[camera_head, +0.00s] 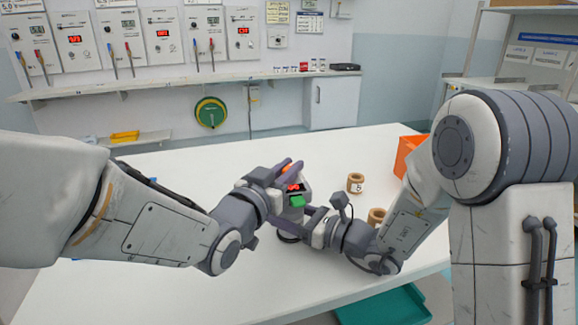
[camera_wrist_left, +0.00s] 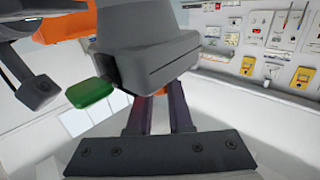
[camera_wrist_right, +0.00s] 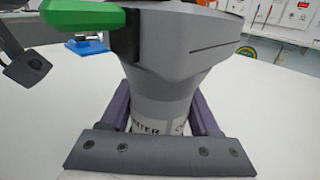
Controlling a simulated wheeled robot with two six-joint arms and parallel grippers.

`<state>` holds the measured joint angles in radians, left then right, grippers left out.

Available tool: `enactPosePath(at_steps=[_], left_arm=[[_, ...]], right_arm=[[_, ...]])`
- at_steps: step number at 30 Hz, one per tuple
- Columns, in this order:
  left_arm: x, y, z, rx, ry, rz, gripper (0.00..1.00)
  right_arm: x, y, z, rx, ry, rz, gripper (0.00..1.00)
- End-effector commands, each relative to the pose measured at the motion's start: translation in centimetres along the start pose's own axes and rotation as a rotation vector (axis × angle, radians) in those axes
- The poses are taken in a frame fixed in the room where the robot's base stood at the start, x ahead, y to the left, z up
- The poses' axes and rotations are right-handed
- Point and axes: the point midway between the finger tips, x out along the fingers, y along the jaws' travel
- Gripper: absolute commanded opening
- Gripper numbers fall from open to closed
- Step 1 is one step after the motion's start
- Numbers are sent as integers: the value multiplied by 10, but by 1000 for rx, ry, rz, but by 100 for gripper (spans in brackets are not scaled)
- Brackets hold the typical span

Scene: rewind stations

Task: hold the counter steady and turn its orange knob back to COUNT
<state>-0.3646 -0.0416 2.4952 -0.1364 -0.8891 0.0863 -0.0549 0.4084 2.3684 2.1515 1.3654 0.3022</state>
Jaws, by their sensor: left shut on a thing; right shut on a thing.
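The counter (camera_head: 293,196) stands on the white table, grey with a red lit display and a green lever (camera_head: 297,202). Its orange knob (camera_head: 287,167) shows at the top, between the fingers of my left gripper (camera_head: 284,173), which is shut on it. My right gripper (camera_wrist_right: 158,110) is shut on the counter's lower body (camera_wrist_right: 165,85), where a white label partly reads "NTER". The knob's setting cannot be read.
Two tan rings, one marked B (camera_head: 355,183) and one nearer (camera_head: 377,216), sit on the table (camera_head: 180,290) to the right. An orange bin (camera_head: 406,152) stands at the right edge. A teal tray (camera_head: 385,306) lies below the front edge. The table's left part is mostly clear.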

Motion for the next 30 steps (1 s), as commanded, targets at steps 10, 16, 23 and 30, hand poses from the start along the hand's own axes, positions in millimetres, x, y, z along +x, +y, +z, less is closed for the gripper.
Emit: enactPosePath(at_steps=[10,16,23,30], left_arm=[[1,-2,-3,-1,7,87,0],[0,-1,-2,-1,5,99,0],[0,-1,-2,0,5,100,0],[0,0,-1,0,2,100,49]], right_arm=[[0,2,-1,2,3,4,0],[0,2,-1,1,4,4,0],[0,2,-2,1,4,4,0],[0,1,-2,1,4,3,0]])
